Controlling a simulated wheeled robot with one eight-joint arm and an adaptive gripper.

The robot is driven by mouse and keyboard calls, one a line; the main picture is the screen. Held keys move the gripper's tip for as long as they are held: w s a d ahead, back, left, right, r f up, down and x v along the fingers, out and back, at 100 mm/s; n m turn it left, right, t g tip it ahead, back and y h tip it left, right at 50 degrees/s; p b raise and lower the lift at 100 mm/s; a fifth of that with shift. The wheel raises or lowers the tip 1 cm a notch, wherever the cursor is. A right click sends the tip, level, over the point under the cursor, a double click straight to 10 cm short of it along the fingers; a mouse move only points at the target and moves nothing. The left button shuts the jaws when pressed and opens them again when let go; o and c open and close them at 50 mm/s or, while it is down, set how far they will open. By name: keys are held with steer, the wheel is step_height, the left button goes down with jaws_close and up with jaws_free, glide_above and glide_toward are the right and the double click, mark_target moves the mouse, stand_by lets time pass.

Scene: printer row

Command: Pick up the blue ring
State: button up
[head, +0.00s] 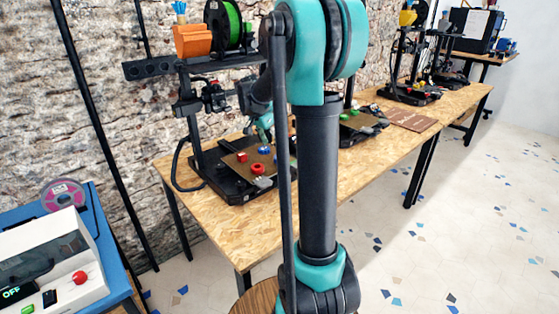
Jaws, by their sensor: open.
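The blue ring (264,150) is a small blue piece on the brown print bed (236,165) of the nearest printer. It is too small to make out its hole clearly. My gripper (266,138) is just above and behind it, near the far right side of the bed, small in the picture and partly hidden by my own arm. It is open, and nothing shows in it. I cannot tell whether its fingers touch the ring.
A red ring (257,169), another red piece (242,157) and a grey piece (262,182) share the bed. The printer frame (190,125) stands close behind. A second printer bed (358,125) is to the right. The wooden table's (215,215) front is clear.

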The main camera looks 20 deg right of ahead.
mark_target(279, 155)
steer(key=shift+x, duration=1.15)
steer(key=shift+d+x, duration=0.15)
steer(key=shift+x, duration=1.1)
steer(key=shift+d+x, duration=0.15)
steer(key=shift+x, duration=1.15)
steer(key=shift+r, duration=0.15)
steer(key=c, duration=0.9)
